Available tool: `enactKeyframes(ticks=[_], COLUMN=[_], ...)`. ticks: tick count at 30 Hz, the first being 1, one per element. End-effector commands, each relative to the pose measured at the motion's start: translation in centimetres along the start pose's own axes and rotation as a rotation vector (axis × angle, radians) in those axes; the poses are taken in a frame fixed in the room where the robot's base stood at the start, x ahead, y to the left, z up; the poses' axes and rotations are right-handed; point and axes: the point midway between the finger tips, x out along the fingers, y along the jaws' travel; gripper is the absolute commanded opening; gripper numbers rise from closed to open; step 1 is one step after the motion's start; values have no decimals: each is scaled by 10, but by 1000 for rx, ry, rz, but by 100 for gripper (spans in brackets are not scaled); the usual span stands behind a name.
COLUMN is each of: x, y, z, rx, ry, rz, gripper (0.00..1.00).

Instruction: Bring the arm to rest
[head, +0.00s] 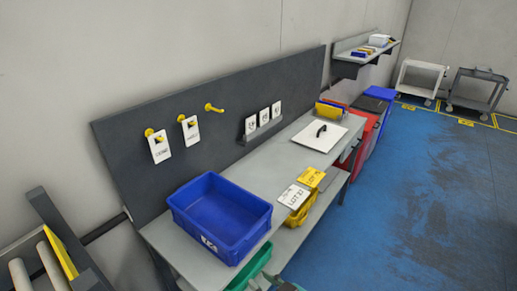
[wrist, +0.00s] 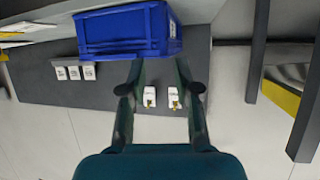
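My gripper (wrist: 160,66) shows in the wrist view with its two dark fingers spread apart. Nothing is held between them. The wrist picture looks upside down. Beyond the fingers are the dark back panel with two white hanging tags and a blue bin (wrist: 125,30). In the head view my gripper cannot be made out clearly; a small grey-green part shows at the bottom edge.
The blue bin (head: 212,222) stands on the grey bench (head: 262,172). Tags (head: 159,147) hang on yellow pegs. Nearby are yellow bins (head: 298,212), a white board (head: 318,134) and a green bin (head: 252,267) low in front. The blue floor (head: 420,190) at right is clear.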

Motion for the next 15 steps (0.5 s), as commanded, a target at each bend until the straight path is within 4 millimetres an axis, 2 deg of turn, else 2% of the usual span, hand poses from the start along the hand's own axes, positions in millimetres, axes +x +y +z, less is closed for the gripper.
enactKeyframes(ticks=[8,15], x=[-30,-82], y=[7,9], z=[59,117], rx=[101,185], ry=[3,22], rz=[132,293], gripper=[32,32])
